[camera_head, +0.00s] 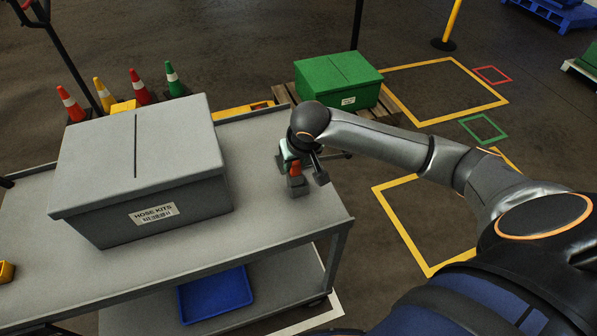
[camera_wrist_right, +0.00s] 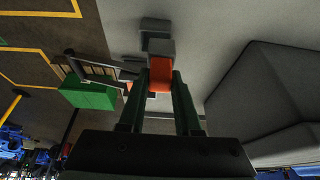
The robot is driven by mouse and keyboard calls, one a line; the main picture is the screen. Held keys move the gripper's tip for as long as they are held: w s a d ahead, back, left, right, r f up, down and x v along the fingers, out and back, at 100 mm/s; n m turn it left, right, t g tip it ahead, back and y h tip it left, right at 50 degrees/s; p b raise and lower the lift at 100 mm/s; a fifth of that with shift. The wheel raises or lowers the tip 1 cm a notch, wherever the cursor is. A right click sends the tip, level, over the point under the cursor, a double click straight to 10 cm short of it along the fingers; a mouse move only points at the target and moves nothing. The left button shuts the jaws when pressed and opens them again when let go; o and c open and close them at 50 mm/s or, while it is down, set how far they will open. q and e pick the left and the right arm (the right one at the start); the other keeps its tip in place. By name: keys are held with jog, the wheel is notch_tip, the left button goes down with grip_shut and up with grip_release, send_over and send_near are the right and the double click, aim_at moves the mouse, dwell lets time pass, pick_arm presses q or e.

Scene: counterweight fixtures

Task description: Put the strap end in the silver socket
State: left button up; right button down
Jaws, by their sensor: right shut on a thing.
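My right gripper (camera_head: 295,163) is over the right end of the grey cart top, shut on a small orange piece (camera_wrist_right: 160,76), which looks like the strap end. The orange piece also shows in the head view (camera_head: 296,169). A small grey block (camera_head: 297,187) adjoins the orange piece; in the wrist view grey blocks (camera_wrist_right: 160,47) show just beyond the fingertips. I cannot tell whether one of these is the silver socket, or whether the orange piece is inside it. A dark bar with a block on its end (camera_head: 320,176) is beside the gripper. My left gripper is out of view.
A large grey lidded box (camera_head: 145,170) labelled HOSE KITS fills much of the cart top (camera_head: 265,225) to the left. A green box (camera_head: 337,80) stands on a pallet behind. A blue tray (camera_head: 215,294) lies on the lower shelf. The front right cart top is clear.

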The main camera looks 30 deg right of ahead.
aim_at(298, 173)
jog(key=shift+w+d+f, duration=0.15)
jog(key=shift+d+f, duration=0.35)
jog(key=shift+f, duration=0.05)
jog(key=shift+d+f, duration=0.1)
jog(key=shift+f, duration=1.6)
jog(key=c, duration=0.6)
grip_release()
jog(key=shift+f, duration=0.1)
jog(key=p+v, duration=0.1)
jog(key=v, duration=1.1)
